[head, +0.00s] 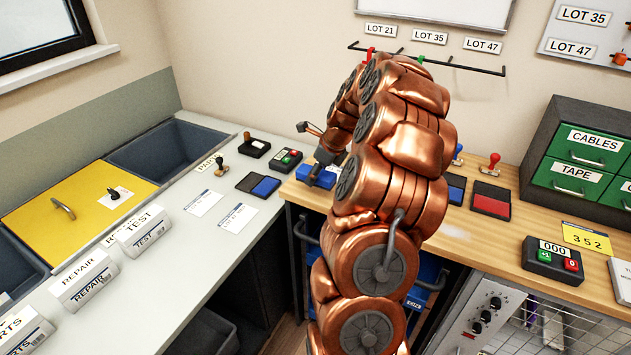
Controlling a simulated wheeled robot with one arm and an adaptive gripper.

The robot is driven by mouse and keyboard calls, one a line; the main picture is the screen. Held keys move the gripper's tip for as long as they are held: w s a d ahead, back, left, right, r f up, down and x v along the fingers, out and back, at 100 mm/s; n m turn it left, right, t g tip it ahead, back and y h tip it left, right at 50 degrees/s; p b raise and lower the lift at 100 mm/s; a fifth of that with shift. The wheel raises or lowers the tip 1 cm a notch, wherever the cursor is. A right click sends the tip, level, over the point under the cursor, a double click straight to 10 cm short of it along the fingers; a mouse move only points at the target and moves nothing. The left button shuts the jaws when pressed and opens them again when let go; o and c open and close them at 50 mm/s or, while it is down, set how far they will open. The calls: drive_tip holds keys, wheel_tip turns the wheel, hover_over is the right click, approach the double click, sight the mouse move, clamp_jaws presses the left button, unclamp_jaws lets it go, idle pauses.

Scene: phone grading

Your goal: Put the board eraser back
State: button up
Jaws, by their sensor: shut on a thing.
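My gripper (318,163) is partly hidden by my copper arm and points down at the left end of the wooden bench. It is shut on a blue block (317,178), which looks like the board eraser. I cannot tell whether the block touches the bench. The whiteboard (440,10) is on the back wall, cut off by the top edge. A thin black rail (484,70) runs below it, with a red marker (370,54) and a green marker (421,59) at it. My arm hides part of the rail.
Lot labels (430,37) hang above the rail. A red stamp pad (491,201) and a stamp (493,165) stand right of my arm, before green drawers (583,147). A counter device (553,259) is further right. The grey counter (185,255) at left holds cards and boxes.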

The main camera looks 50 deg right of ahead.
drive_tip(key=shift+w+d, duration=0.1)
drive_tip(key=shift+w, duration=0.15)
drive_tip(key=shift+f+p, duration=0.9)
drive_tip(key=shift+f, duration=0.85)
drive_tip(key=o, duration=1)
drive_tip(key=shift+f, duration=0.1)
